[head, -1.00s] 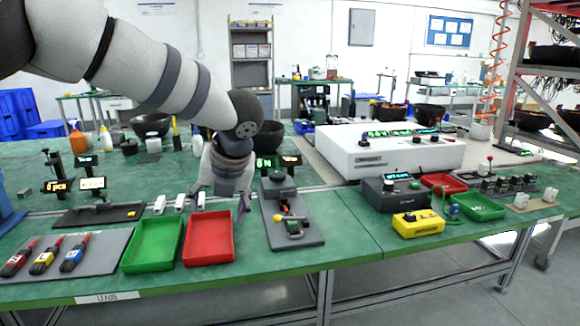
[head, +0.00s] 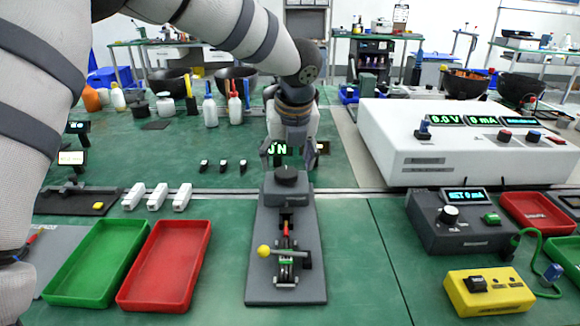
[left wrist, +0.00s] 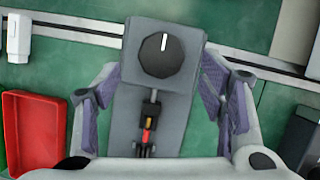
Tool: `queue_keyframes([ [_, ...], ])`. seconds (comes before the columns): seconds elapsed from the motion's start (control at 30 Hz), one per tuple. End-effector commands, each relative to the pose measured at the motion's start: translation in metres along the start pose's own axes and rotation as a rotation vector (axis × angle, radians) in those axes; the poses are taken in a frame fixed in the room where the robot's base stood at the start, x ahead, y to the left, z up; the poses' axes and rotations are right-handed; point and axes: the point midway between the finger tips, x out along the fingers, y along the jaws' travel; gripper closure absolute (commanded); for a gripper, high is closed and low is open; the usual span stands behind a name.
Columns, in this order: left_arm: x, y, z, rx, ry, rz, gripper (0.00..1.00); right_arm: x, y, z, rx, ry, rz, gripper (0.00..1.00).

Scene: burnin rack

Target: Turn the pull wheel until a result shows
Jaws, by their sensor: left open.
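The pull wheel is a round black knob (head: 286,175) on top of a grey pull fixture (head: 262,230). In the left wrist view the wheel (left wrist: 161,55) carries a white mark pointing up in the picture. My left gripper (head: 292,152) is over the far end of the fixture and hides part of a green-lit display (head: 277,149). In the left wrist view its open fingers (left wrist: 163,85) stand on either side of the fixture, with the wheel ahead between them. My right gripper is not in view.
A green tray (head: 62,300) and a red tray (head: 125,305) lie left of the fixture. White parts (head: 157,196) lie behind them. A grey control box (head: 460,235), a yellow box (head: 488,292) and a large white instrument (head: 420,150) stand at right. Green table is bare beside the fixture.

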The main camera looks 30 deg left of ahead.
Motion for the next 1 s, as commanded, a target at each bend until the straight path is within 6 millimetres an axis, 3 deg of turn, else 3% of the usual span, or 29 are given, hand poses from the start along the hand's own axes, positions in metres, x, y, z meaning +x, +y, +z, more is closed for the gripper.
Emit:
queue_keyframes([
  [0.1, 0.025, 0.0, -0.001, 0.002, 0.002, 0.004, 0.36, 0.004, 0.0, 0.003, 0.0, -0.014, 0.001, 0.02],
  [0.2, 0.034, 0.0, 0.0, 0.001, 0.0, 0.001, 0.36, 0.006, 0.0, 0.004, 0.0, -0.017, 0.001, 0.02],
  [0.5, 0.037, 0.0, 0.001, 0.001, -0.003, -0.002, 0.36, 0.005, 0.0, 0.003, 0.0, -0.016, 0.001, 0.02],
  [0.73, 0.037, 0.0, 0.001, 0.001, -0.002, -0.002, 0.84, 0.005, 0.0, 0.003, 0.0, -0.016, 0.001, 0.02],
  [1.0, 0.036, 0.0, 0.001, 0.016, -0.002, -0.009, 0.84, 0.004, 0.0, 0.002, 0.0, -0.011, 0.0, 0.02],
])
